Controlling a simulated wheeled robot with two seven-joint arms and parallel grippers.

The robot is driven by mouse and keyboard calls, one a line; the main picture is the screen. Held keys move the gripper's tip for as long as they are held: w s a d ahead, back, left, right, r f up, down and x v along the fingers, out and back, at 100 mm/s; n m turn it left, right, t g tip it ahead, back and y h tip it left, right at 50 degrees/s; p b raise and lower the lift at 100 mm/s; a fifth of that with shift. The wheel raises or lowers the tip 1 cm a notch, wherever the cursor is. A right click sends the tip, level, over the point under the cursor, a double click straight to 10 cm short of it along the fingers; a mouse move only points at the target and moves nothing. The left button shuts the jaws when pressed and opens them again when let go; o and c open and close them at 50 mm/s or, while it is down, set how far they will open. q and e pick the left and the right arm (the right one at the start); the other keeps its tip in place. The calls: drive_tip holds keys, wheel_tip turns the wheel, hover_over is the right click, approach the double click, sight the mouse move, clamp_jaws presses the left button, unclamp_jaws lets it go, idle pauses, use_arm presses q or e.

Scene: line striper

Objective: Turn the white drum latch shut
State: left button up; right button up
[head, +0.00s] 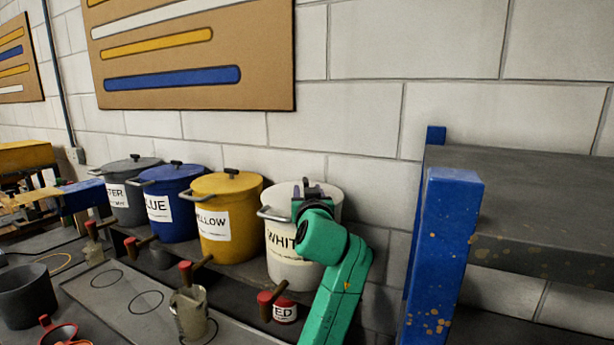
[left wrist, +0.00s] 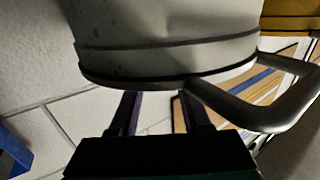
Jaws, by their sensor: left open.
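The white drum (head: 288,262), with a dark-lettered label, stands at the right end of the row. My left gripper (head: 312,188) is over its top rim, in front of the lid area. In the left wrist view, its two dark fingers (left wrist: 160,113) are apart with nothing between them. The drum's pale rim (left wrist: 165,60) and a grey handle (left wrist: 265,110) show close by; I cannot tell whether the fingers touch it. A red-knobbed lever (head: 272,297) sits below the drum's front. I cannot tell which part is the latch. My right gripper is out of view.
Yellow (head: 226,222), blue (head: 172,212) and grey (head: 130,195) drums stand to the left. A red can (head: 285,312) is low in front. A blue post (head: 437,250) with a dark shelf (head: 540,190) stands close on the right. A block wall (head: 365,115) is behind.

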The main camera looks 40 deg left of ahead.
sight(307, 183)
use_arm(q)
drive_tip(key=p+x, duration=0.1)
drive_tip(key=x, duration=0.3)
drive_tip(key=shift+w+a, duration=0.2)
drive_tip(key=shift+a, duration=0.05)
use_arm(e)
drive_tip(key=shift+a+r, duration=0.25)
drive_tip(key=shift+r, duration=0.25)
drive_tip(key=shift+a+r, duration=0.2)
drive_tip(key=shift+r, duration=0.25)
use_arm(q)
drive_tip(key=shift+d, duration=0.1)
clamp_jaws()
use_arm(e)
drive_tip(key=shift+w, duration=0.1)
use_arm(q)
drive_tip(key=shift+f, duration=0.1)
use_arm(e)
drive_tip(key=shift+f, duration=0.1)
